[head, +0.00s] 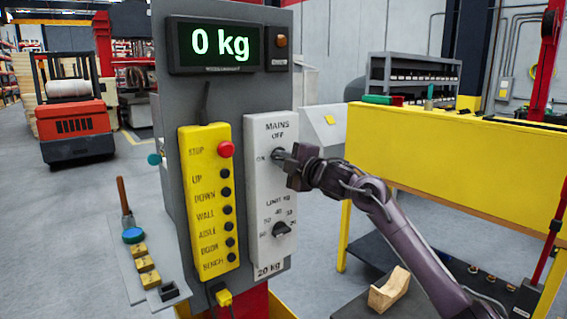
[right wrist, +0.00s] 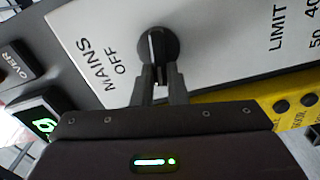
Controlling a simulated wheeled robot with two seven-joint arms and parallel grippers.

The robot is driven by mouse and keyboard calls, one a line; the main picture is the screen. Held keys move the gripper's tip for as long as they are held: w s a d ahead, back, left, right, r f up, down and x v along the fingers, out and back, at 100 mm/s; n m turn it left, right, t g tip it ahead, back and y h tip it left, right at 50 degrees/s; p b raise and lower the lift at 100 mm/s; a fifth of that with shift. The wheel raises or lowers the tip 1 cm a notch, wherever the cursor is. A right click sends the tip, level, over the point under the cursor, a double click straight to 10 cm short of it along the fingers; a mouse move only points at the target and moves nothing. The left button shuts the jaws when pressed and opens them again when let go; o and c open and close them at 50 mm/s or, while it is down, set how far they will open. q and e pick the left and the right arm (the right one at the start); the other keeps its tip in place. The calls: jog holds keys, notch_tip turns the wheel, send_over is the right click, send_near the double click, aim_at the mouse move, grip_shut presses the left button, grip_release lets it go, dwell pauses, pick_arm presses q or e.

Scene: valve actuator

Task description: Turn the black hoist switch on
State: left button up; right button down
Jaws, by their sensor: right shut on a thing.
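The black MAINS switch (head: 278,154) is a rotary knob at the top of the white panel (head: 254,133), with OFF printed above it and ON to its left. In the right wrist view the knob (right wrist: 157,44) shows a pale pointer line; I cannot tell for sure which label it points to. My right gripper (head: 288,157) reaches in from the right. Its two fingers (right wrist: 158,85) are shut on the knob's grip and partly hide it. My left gripper is not in view.
A black LIMIT knob (head: 282,229) sits lower on the same panel. A yellow button box (head: 208,200) with a red stop button stands to the left. The display (head: 221,45) above reads 0 kg. A yellow bench (head: 440,155) is at the right.

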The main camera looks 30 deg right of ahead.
jog(key=shift+f+n+b, duration=0.25)
jog(key=shift+n+b, duration=0.1)
jog(key=shift+n, duration=0.75)
jog(key=c, duration=1.4)
grip_release()
jog(key=shift+c, duration=0.2)
jog(key=s+b, duration=0.4)
jog(key=s, duration=0.3)
jog(key=shift+s+d, duration=0.25)
jog(key=shift+s, duration=0.1)
